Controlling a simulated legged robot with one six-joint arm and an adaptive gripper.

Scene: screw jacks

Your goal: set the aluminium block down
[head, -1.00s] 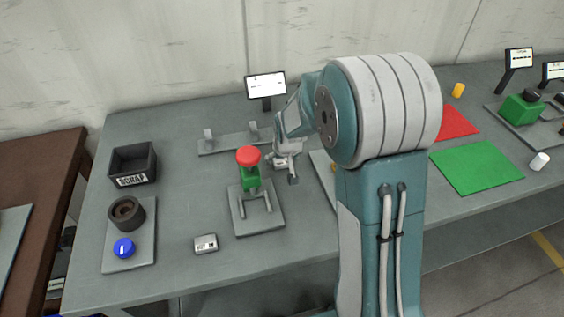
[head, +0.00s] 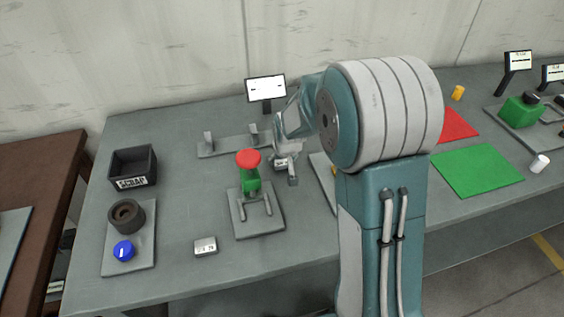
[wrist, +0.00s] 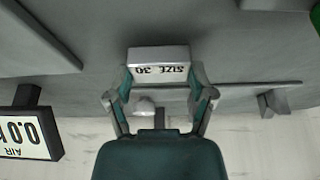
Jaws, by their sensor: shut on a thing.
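The aluminium block (wrist: 158,54) is a small silver-grey block with "SIZE 30" lettered on it, upside down in the wrist view. My gripper (wrist: 161,82) is shut on it, one finger at each side. In the head view my gripper (head: 287,172) points down over the bench, just right of the red-topped green jack (head: 250,175). The block is hard to make out there, and I cannot tell whether it touches the bench.
Another small labelled block (head: 205,247) lies at the bench front. A scrap bin (head: 133,167) and a plate (head: 142,258) with a dark ring and blue knob are left. A bracket rail (head: 235,145) and display (head: 266,89) stand behind. Green (head: 475,170) and red (head: 458,124) mats lie right.

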